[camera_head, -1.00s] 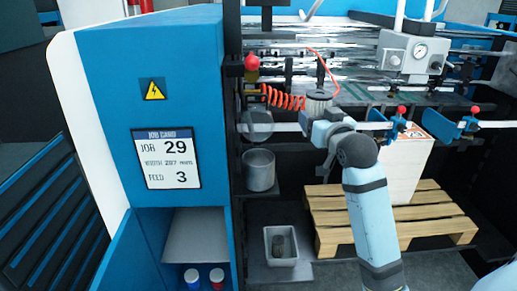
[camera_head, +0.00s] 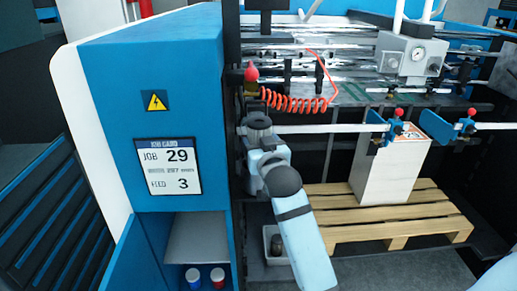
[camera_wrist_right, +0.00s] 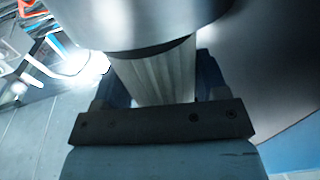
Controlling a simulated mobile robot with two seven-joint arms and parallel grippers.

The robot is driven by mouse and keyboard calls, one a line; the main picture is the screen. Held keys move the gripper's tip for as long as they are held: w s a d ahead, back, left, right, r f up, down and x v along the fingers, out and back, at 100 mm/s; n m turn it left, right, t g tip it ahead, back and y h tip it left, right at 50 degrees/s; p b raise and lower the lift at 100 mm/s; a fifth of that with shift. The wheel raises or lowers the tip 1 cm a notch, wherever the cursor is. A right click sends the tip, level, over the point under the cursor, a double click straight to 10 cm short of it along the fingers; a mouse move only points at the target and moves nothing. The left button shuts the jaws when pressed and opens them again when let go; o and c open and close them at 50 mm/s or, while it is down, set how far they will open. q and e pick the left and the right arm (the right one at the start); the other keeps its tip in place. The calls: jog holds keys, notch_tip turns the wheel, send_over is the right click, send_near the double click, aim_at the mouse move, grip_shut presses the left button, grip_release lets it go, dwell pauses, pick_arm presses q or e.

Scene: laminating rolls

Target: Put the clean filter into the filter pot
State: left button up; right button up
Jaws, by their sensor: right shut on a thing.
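My right gripper (camera_head: 257,137) is below the red-topped fitting, beside the blue cabinet. In the right wrist view its jaws are shut on the pale pleated clean filter (camera_wrist_right: 160,78). A broad curved metal body (camera_wrist_right: 135,22) covers the filter's upper end in that view, and more smooth metal (camera_wrist_right: 265,75) fills the right side. I cannot tell whether the filter is inside the pot or only beside it. In the head view my right wrist and forearm cover the place of the grey metal pot. My left gripper is not in view.
A small pale tray (camera_head: 268,256) with a dark object in it is partly hidden behind my forearm. A red coiled hose (camera_head: 300,104) hangs just right of the gripper. A wooden pallet (camera_head: 425,222) with a white stack (camera_head: 388,175) stands right. The blue cabinet (camera_head: 190,100) closes off the left.

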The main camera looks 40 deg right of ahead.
jog(key=shift+f, duration=0.7)
jog(key=shift+w+a+f+p, duration=0.1)
jog(key=shift+a+f+p, duration=0.1)
jog(key=shift+p, duration=0.15)
jog(key=shift+f, duration=0.15)
jog(key=shift+f, duration=0.15)
jog(key=shift+f+b, duration=0.3)
jog(key=shift+f, duration=0.15)
jog(key=o, duration=0.9)
